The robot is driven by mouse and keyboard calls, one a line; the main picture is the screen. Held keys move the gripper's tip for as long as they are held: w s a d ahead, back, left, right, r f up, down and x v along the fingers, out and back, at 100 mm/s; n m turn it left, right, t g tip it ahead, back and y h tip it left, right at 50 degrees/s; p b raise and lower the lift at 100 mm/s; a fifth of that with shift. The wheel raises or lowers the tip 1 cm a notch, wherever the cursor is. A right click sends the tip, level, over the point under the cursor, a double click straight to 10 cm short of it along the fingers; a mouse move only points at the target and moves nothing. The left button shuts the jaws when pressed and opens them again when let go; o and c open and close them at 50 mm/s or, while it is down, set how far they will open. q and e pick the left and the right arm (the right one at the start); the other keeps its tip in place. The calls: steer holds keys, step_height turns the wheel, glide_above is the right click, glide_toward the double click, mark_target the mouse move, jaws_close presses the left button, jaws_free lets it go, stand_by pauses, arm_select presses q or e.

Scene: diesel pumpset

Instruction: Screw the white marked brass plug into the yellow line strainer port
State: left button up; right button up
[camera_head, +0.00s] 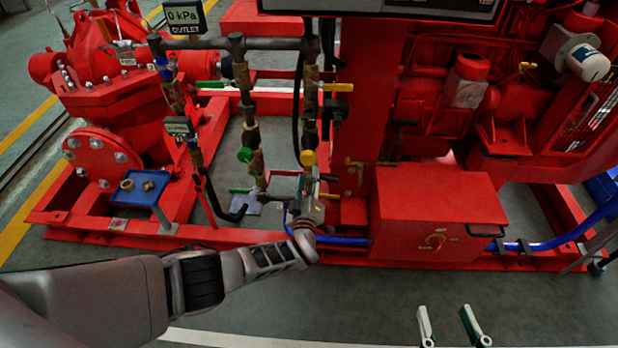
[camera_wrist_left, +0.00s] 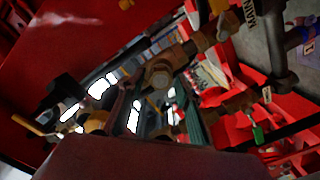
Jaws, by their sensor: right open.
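The yellow line strainer (camera_head: 308,158) hangs on the right-hand vertical brass pipe in the head view. My left gripper (camera_head: 311,182) is just below it, at its lower end. Whether it touches the strainer, and whether its fingers hold anything, is hidden by overlap. The wrist view shows brass fittings with a round end (camera_wrist_left: 160,74) close to the camera; I cannot tell if this is a port or a plug. Two small brass plugs (camera_head: 127,184) are on the blue tray (camera_head: 158,180); no white mark can be made out. My right gripper (camera_head: 449,322) is open and empty above the floor.
A second strainer with a green mark (camera_head: 245,155) hangs on the neighbouring pipe, left of my left gripper. A red box (camera_head: 437,215) stands close on the right. Valve levers and a blue hose (camera_head: 345,240) are close by. The floor in front is clear.

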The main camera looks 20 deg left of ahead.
arm_select(q)
steer(key=n, duration=0.4)
steer(key=shift+s+a+f+n+b, duration=0.1)
steer(key=shift+s+f+n+b, duration=0.05)
steer(key=shift+f+n+b, duration=0.2)
steer(key=n, duration=0.4)
steer(key=shift+b, duration=0.3)
steer(key=shift+r, duration=0.15)
arm_select(e)
steer(key=f, duration=0.3)
steer(key=shift+s+g, duration=0.3)
steer(key=shift+s, duration=0.05)
arm_select(q)
steer(key=shift+n, duration=0.35)
steer(key=n, duration=1.1)
steer(key=shift+n, duration=0.3)
steer(key=shift+d+r, duration=0.15)
steer(key=shift+d, duration=0.05)
arm_select(e)
steer(key=shift+r, duration=0.1)
